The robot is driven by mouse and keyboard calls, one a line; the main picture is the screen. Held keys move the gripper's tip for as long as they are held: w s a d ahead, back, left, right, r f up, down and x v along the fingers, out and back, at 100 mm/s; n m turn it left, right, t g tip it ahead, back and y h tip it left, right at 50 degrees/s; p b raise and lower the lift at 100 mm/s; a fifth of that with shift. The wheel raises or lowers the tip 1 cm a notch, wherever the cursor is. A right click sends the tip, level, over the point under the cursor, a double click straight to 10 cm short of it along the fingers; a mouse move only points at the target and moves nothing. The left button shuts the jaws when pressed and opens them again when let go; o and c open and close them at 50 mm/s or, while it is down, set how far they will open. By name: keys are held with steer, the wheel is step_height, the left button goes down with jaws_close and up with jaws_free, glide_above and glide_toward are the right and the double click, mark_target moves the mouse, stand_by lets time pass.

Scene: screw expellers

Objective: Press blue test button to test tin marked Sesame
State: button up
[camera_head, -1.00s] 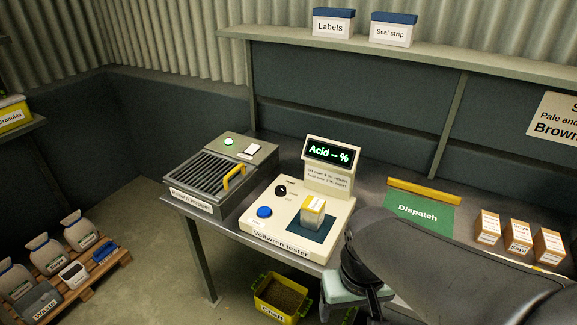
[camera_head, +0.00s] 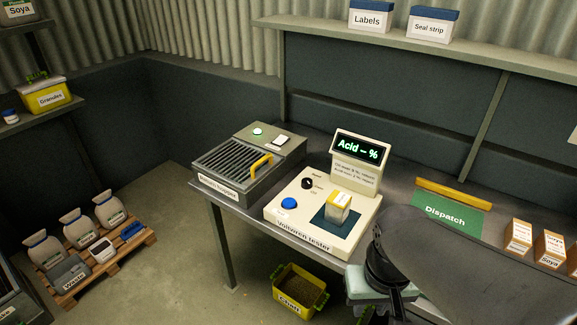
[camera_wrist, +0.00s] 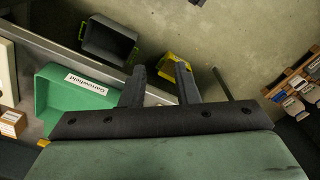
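The Voltwren tester (camera_head: 285,228) stands on the bench, with a blue button (camera_head: 288,203) at its front left and a dark knob (camera_head: 307,183) behind it. Its display (camera_head: 358,147) reads "Acid – %". A small tan tin (camera_head: 338,204) with a white label sits on the tester's dark pad; its label is too small to read. My gripper (camera_wrist: 160,66) is open and empty in the wrist view, pointing down past the bench edge toward the floor. In the head view my arm hides it. It is apart from the blue button.
A grilled hopper box (camera_head: 235,165) with a yellow handle stands left of the tester. A green Dispatch mat (camera_head: 445,210) and several tins (camera_head: 518,237) lie to the right. A yellow Chaff bin (camera_head: 300,288) stands below the bench. A green tray (camera_wrist: 80,92) shows in the wrist view.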

jaws_close()
stand_by(1.4)
